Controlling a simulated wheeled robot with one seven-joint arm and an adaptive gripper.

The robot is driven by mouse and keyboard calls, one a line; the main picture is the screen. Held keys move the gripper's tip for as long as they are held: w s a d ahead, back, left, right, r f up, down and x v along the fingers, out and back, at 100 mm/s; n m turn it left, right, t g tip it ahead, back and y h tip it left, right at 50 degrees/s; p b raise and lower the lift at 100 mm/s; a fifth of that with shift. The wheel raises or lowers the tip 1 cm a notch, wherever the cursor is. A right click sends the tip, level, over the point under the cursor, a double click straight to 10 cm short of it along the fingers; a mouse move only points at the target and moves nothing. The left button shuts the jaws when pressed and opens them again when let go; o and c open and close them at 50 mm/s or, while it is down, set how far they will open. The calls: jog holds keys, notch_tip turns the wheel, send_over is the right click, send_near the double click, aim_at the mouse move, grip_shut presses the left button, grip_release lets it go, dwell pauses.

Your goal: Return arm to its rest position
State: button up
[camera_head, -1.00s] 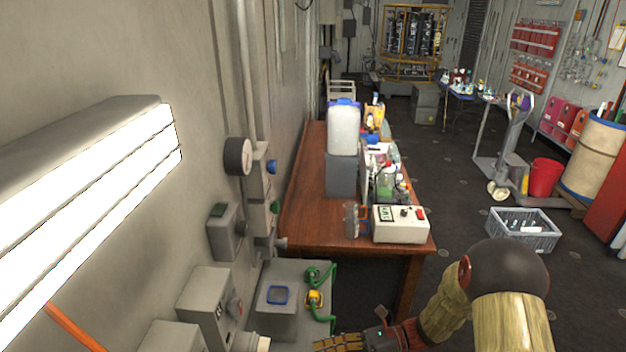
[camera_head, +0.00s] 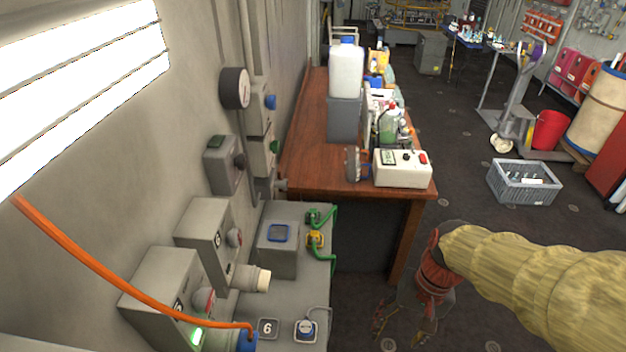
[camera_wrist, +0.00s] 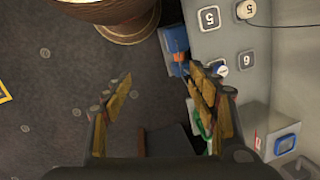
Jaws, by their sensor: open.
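My gripper (camera_head: 405,322) is low at the bottom of the head view, right of the grey console, and points down over the dark floor. In the wrist view my gripper (camera_wrist: 160,95) has its two yellow-and-black fingers spread wide apart. Nothing is between the fingers. My arm, in a tan sleeve, reaches in from the right edge of the head view.
A grey console (camera_head: 300,215) and wall boxes (camera_head: 165,290) stand at the left. An orange cable (camera_head: 90,265) hangs to a blue plug. A wooden table (camera_head: 310,150) with bottles is ahead. A grey crate (camera_head: 525,182) sits on open floor.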

notch_tip(320, 180, up, 9)
jog(key=s+n+t+h+b, duration=0.2)
jog(key=n+t+b, duration=0.1)
jog(key=t+b, duration=0.2)
jog(key=shift+s+d+t, duration=0.3)
jog(key=shift+d+t, duration=0.15)
jog(key=shift+t, duration=0.35)
jog(key=shift+r, duration=0.15)
